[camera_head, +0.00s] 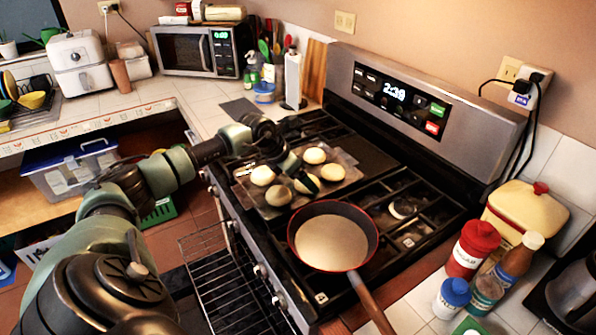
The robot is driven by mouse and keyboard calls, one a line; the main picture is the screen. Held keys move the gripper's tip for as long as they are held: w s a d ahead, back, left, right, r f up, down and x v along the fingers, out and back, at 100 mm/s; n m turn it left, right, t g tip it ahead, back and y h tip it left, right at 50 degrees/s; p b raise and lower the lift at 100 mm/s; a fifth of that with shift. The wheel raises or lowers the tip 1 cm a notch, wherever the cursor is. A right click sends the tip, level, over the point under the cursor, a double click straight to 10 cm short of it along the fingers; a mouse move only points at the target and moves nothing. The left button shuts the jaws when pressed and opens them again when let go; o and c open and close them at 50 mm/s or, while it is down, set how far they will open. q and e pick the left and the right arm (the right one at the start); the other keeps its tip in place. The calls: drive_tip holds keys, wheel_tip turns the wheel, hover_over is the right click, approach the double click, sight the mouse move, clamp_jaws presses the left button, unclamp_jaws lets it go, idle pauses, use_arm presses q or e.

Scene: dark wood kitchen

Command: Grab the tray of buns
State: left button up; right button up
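The tray (350,162) is a thin, pale, see-through-looking sheet on the far left part of the stove top. It carries several round pale buns (314,155), with another bun (263,175) near its left side. My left arm reaches in from the left, and its gripper (299,178) is over the middle of the tray among the buns. The dark wrist and fingers hide part of the tray and part of a bun. I cannot tell whether the fingers are open or touch anything. My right gripper is not in view.
A red-rimmed pan (332,241) sits on the burner close in front of the tray, its handle pointing to the front. The oven rack (225,285) sticks out below. Bottles (472,248) crowd the right counter. A microwave (195,50) and paper roll (293,80) stand behind.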

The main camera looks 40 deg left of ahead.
use_arm(q)
drive_tip(key=shift+x, duration=0.95)
drive_tip(key=shift+r, duration=0.15)
drive_tip(key=shift+c, duration=0.9)
drive_tip(key=c, duration=1.5)
drive_tip(key=shift+w+r, duration=0.1)
clamp_jaws()
drive_tip(key=shift+r, duration=0.15)
